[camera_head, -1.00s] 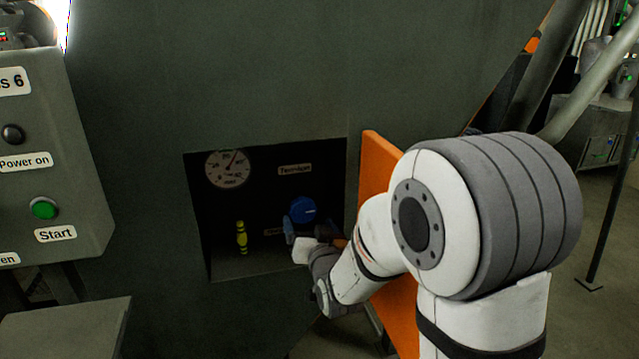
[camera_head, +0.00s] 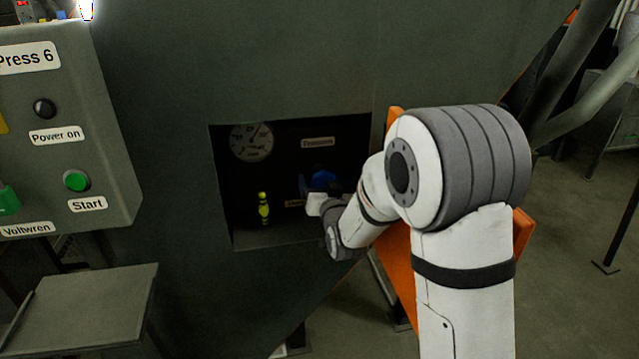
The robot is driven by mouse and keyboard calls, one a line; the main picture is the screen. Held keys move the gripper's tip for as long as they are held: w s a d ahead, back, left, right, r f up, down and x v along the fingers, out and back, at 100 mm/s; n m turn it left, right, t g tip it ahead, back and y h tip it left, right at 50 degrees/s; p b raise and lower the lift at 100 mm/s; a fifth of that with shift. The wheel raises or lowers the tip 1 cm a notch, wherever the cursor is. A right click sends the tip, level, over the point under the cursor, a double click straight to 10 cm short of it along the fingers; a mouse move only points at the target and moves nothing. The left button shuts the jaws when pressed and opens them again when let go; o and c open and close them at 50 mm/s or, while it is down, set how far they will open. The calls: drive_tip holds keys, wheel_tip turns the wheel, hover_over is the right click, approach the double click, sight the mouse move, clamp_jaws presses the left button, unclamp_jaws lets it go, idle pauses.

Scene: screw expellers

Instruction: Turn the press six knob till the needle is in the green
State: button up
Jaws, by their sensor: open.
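A blue knob (camera_head: 324,174) sits at the right of the recess, partly hidden by my arm's end. My gripper (camera_head: 312,186) is open, inside the recess at the knob's lower left side. My wrist hides much of the jaws, and I cannot tell whether they touch the knob.
A yellow bottle-shaped object (camera_head: 264,210) stands on the recess floor, left of my gripper. An orange door (camera_head: 395,265) stands open at the right, behind my arm. A grey control box (camera_head: 60,130) labelled Press 6 is at the left, above a grey ledge (camera_head: 85,305).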

drive_tip(key=shift+c, duration=0.4)
drive_tip(key=c, duration=0.9)
drive_tip(key=shift+s+a, duration=0.1)
drive_tip(key=shift+a, duration=0.05)
drive_tip(key=shift+f+b, duration=0.1)
drive_tip(key=shift+b, duration=0.25)
drive_tip(key=shift+m+b, duration=0.3)
drive_tip(key=shift+b, duration=0.05)
drive_tip(key=shift+f+m+b, duration=0.15)
drive_tip(key=shift+m+b, duration=0.35)
drive_tip(key=shift+b, duration=0.6)
drive_tip(key=m+b, duration=0.3)
drive_tip(key=b, duration=0.2)
drive_tip(key=m+b, duration=0.2)
drive_tip(key=b, duration=0.1)
drive_tip(key=m+b, duration=0.1)
drive_tip(key=m, duration=0.1)
drive_tip(key=shift+r+b, duration=0.25)
drive_tip(key=shift+b, duration=0.15)
drive_tip(key=shift+r, duration=0.1)
